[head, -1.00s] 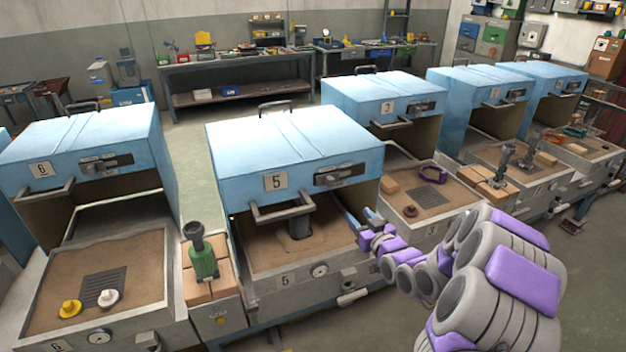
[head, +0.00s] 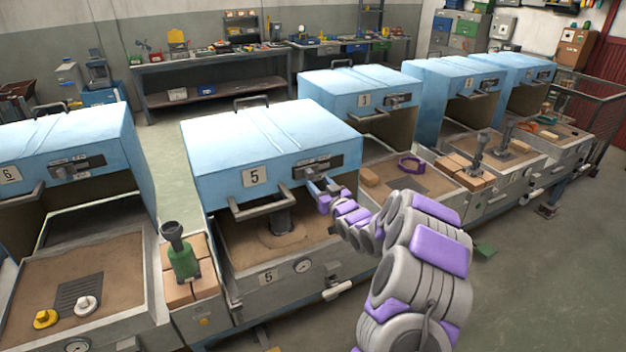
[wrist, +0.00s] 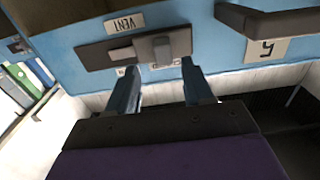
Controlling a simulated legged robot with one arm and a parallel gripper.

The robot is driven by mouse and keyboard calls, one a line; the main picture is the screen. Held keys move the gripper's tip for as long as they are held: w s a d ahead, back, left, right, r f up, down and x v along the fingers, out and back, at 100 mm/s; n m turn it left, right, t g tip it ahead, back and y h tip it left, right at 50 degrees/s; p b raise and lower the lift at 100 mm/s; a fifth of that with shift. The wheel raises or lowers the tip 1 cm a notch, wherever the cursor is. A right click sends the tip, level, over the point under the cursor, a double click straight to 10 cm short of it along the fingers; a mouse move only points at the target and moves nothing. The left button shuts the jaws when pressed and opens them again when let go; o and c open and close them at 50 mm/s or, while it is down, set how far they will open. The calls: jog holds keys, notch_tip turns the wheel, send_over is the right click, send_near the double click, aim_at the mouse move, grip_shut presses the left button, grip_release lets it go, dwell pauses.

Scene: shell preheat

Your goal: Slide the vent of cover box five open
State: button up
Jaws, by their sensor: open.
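Cover box five (head: 265,130) is a light blue hood labelled 5, standing over a sand-filled tray. Its vent (head: 318,165) is a dark slide plate at the upper right of the front face. The wrist view shows the vent plate (wrist: 100,54) upside down, with a VENT label and a raised grey slider knob (wrist: 153,48). My gripper (head: 322,188) is just below and in front of the vent. In the wrist view my gripper (wrist: 163,80) is open, its two fingers pointing at the plate. The knob lies between their lines, apparently just beyond the tips; contact cannot be told.
A bar handle (head: 262,203) juts from box five's front, left of my gripper. A dark post (head: 281,218) stands in the sand under the hood. Box six (head: 70,150) is at left, with a green-bodied tool (head: 183,258) on bricks between. More blue boxes stand at right.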

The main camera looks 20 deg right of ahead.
aim_at(312, 176)
jog(key=w, duration=0.3)
jog(key=shift+w+a, duration=0.35)
jog(key=shift+a, duration=0.05)
jog(key=shift+w+b, duration=0.35)
jog(key=shift+w, duration=0.3)
jog(key=shift+w+d, duration=0.25)
jog(key=shift+w, duration=0.1)
jog(key=shift+a, duration=0.15)
jog(key=c, duration=0.4)
grip_shut()
